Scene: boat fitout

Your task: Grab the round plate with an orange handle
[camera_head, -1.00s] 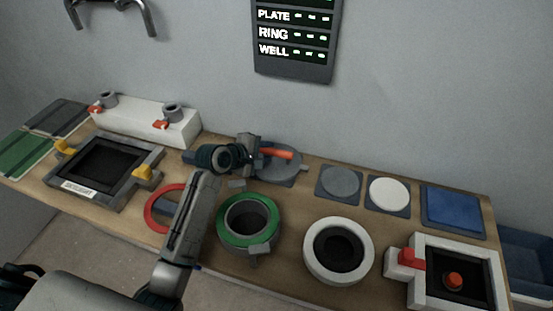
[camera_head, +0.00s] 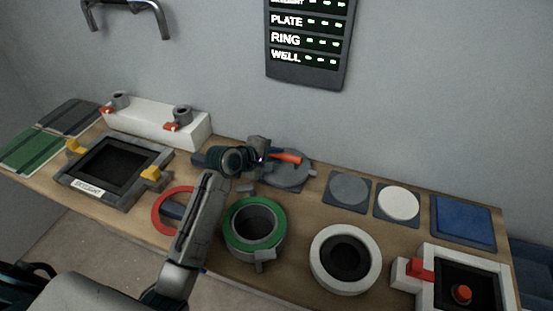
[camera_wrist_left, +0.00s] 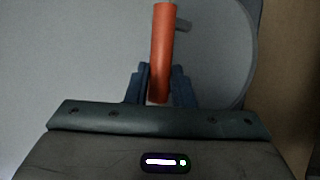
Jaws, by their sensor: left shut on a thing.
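The round grey plate (camera_head: 293,180) lies on a dark square pad at the back of the bench, left of the other discs. Its orange handle (camera_head: 287,158) sticks out to the right of my left gripper (camera_head: 266,154). In the left wrist view, the orange handle (camera_wrist_left: 162,40) stands between the two dark fingers of my left gripper (camera_wrist_left: 160,88), which is shut on it. The grey plate (camera_wrist_left: 215,70) fills much of the background there. The gripper and wrist hide part of the plate in the head view. My right gripper does not show.
A green-rimmed ring fitting (camera_head: 254,231), a white ring (camera_head: 346,259) and a red ring (camera_head: 166,211) stand along the front. A grey disc (camera_head: 348,189), white disc (camera_head: 398,204) and blue square (camera_head: 463,222) lie to the right. A white block (camera_head: 153,127) stands left.

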